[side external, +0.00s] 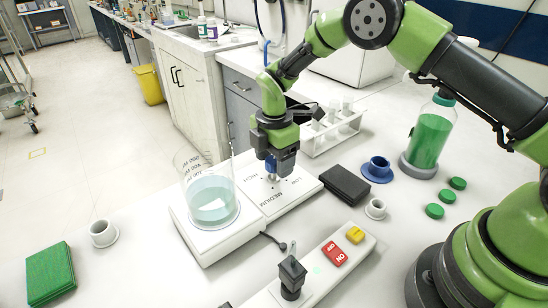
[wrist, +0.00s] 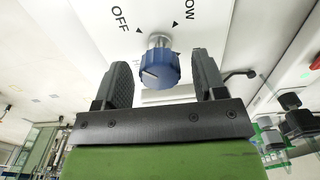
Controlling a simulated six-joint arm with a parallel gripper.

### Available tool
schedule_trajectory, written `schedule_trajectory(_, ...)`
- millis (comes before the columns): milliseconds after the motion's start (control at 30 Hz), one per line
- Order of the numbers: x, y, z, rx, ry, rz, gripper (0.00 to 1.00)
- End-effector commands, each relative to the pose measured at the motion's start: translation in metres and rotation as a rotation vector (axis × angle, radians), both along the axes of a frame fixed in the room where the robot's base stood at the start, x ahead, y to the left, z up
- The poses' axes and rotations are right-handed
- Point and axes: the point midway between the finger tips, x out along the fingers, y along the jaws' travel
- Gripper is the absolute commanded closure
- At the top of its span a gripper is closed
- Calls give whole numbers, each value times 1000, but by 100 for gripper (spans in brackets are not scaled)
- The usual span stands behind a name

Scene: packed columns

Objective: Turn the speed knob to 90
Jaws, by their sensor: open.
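The speed knob is a blue ribbed knob (wrist: 160,72) on a silver stem, with a white line on its face. It stands on the white panel (side external: 300,188) of the hotplate-like unit, which reads OFF and LOW in the wrist view and MEDIUM in the side view; no 90 is legible. My gripper (wrist: 161,64) is open, with one dark finger on each side of the knob and a gap visible on both sides. In the side view my gripper (side external: 275,160) points down over the panel, with the silver stem below it.
A beaker of pale liquid (side external: 212,200) stands on the unit's plate, left of the gripper. A black box (side external: 344,184), blue cup (side external: 379,168) and test-tube rack (side external: 333,130) are to the right. A white control strip (side external: 322,268) with switches lies in front.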

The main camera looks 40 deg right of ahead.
Motion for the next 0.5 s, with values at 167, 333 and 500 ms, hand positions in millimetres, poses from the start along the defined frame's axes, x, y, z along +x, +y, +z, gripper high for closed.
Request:
schedule_trajectory(167,0,0,0,0,-1,0,36)
schedule_trajectory(333,0,0,0,0,-1,0,72)
schedule_trajectory(500,0,0,1,0,-1,-1,85)
